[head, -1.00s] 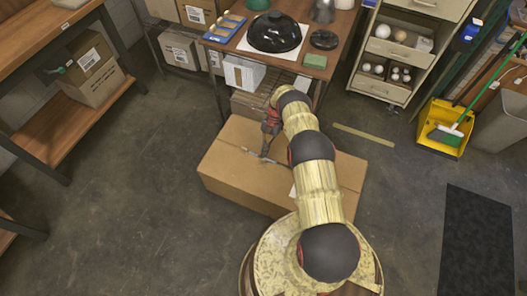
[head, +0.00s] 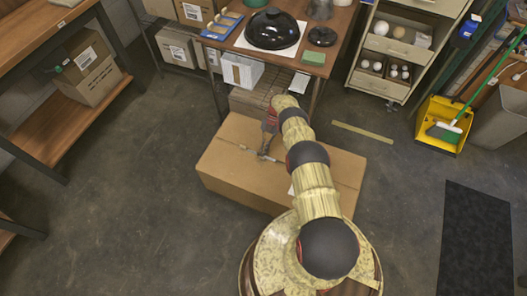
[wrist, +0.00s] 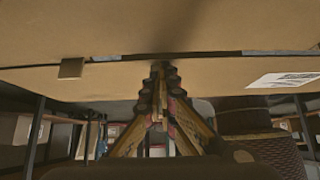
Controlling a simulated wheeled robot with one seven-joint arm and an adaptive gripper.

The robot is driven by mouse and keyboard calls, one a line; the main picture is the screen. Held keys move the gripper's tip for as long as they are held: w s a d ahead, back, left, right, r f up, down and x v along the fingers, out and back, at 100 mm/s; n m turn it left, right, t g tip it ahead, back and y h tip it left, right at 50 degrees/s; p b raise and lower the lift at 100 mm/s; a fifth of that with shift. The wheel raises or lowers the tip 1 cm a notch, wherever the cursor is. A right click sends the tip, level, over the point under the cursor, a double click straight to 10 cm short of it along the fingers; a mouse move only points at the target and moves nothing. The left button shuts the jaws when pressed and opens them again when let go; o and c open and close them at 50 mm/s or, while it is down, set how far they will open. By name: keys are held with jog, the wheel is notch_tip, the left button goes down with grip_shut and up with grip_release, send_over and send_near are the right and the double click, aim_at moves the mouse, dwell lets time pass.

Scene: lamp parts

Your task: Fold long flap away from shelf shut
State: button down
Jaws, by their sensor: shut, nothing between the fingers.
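A brown cardboard box (head: 228,182) sits on the floor in front of the workbench in the head view. Its top flaps look flat, and part of the top is hidden behind my arm. My gripper (head: 264,155) points down at the middle of the box top. In the wrist view my gripper (wrist: 160,68) is shut and empty, its tips at the dark seam across the cardboard (wrist: 110,82). I cannot tell whether they touch it.
The workbench (head: 345,25) behind the box holds a black lamp shade (head: 271,29) and other parts. A drawer cabinet (head: 383,68) and a yellow dustpan (head: 441,126) stand to the right. A shelf unit (head: 70,120) is at the left. Floor (head: 130,220) left of the box is clear.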

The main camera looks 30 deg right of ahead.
jog(key=shift+w+r, duration=0.1)
jog(key=shift+v, duration=3.65)
